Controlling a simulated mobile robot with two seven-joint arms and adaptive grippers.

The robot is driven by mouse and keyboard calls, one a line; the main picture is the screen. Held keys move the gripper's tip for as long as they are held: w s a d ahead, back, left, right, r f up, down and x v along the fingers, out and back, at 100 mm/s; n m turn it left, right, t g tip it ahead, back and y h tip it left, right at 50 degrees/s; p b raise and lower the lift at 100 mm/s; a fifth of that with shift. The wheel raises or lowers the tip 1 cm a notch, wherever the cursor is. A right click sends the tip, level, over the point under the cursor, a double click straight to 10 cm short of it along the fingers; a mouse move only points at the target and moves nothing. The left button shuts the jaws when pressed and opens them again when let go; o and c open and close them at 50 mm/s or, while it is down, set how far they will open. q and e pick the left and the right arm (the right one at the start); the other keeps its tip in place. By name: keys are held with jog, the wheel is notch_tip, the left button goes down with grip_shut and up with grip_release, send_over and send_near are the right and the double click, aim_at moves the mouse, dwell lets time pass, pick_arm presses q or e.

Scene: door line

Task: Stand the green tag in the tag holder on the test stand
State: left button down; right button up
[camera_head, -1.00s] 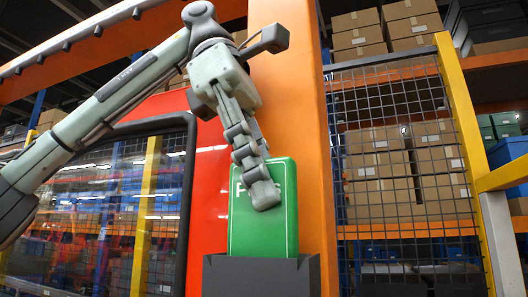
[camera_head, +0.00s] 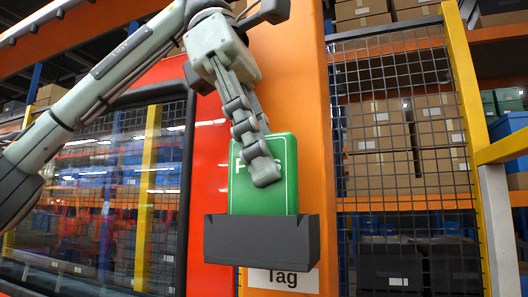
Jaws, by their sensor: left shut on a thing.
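The green tag (camera_head: 280,200), a flat plate with a white border line and white letters partly covered, stands upright in the head view. My left gripper (camera_head: 262,172) is shut on its upper middle, reaching down from above. The dark grey tag holder (camera_head: 262,241) is a wide box just below, in front of the orange post. The tag's lower edge is hidden behind the holder's front wall. I cannot tell whether it touches the holder's bottom. My right gripper is not in view.
A white label reading "Tag" (camera_head: 283,279) sits under the holder. A red door with a dark-framed window (camera_head: 110,200) is at left. A black mesh fence (camera_head: 405,150) with a yellow frame stands at right, with shelved boxes behind it.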

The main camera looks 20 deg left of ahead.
pick_arm(q)
jog(key=shift+f, duration=0.2)
jog(key=c, duration=1.3)
grip_release()
jog(key=shift+v, duration=3.2)
jog(key=shift+a+r, duration=0.2)
jog(key=shift+r, duration=0.3)
